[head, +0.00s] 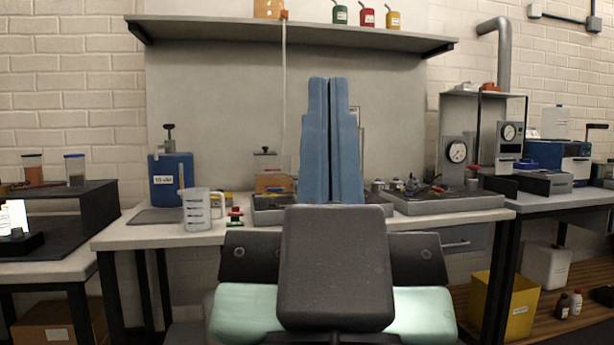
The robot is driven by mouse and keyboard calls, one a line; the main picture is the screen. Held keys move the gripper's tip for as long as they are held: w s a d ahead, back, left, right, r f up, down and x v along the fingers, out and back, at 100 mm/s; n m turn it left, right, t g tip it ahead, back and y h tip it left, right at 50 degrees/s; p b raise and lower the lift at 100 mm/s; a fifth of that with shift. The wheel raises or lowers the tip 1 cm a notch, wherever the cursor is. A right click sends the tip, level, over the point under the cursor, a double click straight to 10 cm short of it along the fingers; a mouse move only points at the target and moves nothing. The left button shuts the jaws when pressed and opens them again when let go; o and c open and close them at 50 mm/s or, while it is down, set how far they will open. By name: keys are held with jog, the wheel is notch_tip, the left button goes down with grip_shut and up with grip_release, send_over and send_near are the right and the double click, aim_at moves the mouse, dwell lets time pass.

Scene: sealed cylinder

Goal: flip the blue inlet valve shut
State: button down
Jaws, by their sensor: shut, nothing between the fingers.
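My gripper (329,84) stands upright in the middle of the head view, its two long blue fingers side by side and closed with nothing between them. It covers part of the bench and wall behind it. Just right of the fingers, the edge of a clear upright thing (361,135) shows; most of it is hidden. Several small fittings (396,185) sit at the back of the right grey tray (450,205), one with a bluish tint (412,185). I cannot tell whether any of these is the blue inlet valve, or whether a valve handle is open or shut.
A blue canister (165,185) and a clear measuring jug (197,210) stand on the bench's left. A pressure gauge (457,152) stands at the right. A shelf (220,32) with small coloured cans spans above. A yellow bin (522,310) is below right.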

notch_tip(320, 180, up, 35)
jog(key=p, duration=3.3)
jog(key=shift+w+r, duration=0.1)
